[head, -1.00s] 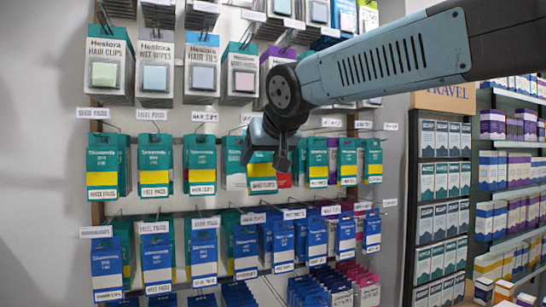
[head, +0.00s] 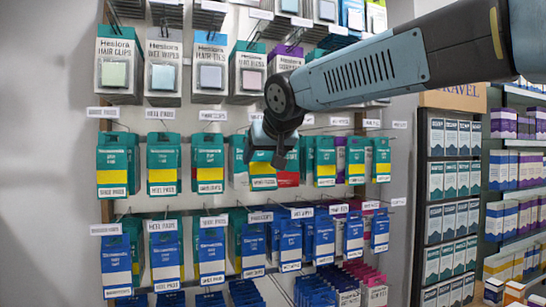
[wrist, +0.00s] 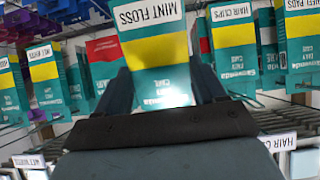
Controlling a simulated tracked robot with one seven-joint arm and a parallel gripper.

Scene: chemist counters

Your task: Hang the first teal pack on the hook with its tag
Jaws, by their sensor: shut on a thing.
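In the wrist view, which shows the shelf upside down, my gripper (wrist: 163,86) is shut on a teal pack (wrist: 155,50) with a yellow band and a white "MINT FLOSS" label. A finger stands on each side of the pack. In the head view my gripper (head: 277,157) is in front of the row of teal packs. A teal pack with a yellow band (head: 262,169) shows just left of it; I cannot tell whether that is the held one. Hooks with white tags run above this row, such as one tag (head: 213,115); most are too small to read.
Teal packs (head: 162,160) hang close on both sides. A red pack (wrist: 104,48) is just beside the held pack. Blue packs (head: 165,250) hang below and grey-white packs (head: 210,70) above. Hook rods and tags (wrist: 281,141) stick out near my gripper. A dark shelf unit (head: 446,200) stands at right.

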